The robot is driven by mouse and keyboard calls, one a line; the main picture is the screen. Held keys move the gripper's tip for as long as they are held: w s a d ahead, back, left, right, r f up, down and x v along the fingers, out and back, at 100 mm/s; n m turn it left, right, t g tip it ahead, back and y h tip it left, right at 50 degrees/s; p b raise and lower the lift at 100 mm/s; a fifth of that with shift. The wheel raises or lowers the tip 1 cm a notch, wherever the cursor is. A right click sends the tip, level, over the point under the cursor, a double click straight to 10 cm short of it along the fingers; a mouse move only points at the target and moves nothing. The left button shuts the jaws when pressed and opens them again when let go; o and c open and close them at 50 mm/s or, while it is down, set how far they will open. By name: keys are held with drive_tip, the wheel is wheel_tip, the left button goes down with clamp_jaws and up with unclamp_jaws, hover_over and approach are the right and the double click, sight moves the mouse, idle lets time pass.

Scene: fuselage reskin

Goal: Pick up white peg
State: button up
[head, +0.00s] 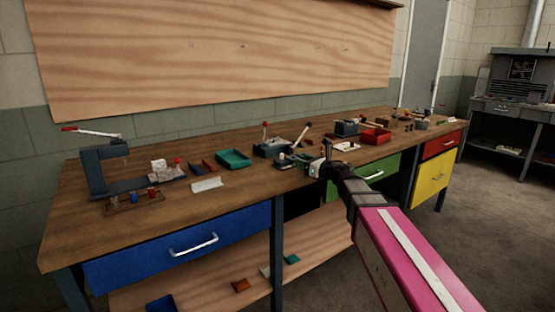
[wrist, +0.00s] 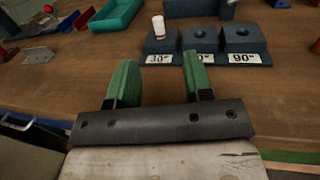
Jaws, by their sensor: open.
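The white peg (wrist: 158,27) stands upright in the wrist view, on the block marked 30° (wrist: 161,43) at the left end of a dark blue fixture. In the head view my gripper (head: 325,165) is at the workbench's front edge, beside the small blue-grey fixture (head: 287,161). The peg is too small to make out there.
The fixture has two more blocks, the right one marked 90° (wrist: 241,40). A teal tray (wrist: 116,14) lies to the left. The wooden workbench (head: 240,200) carries a press-like tool (head: 100,170), a red bin (head: 376,136) and levers. Bare wood lies between my fingers and the fixture.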

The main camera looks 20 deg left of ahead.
sight(284, 161)
drive_tip(key=x, duration=1.1)
drive_tip(key=shift+s+r, duration=0.1)
drive_tip(key=shift+s, duration=0.1)
clamp_jaws()
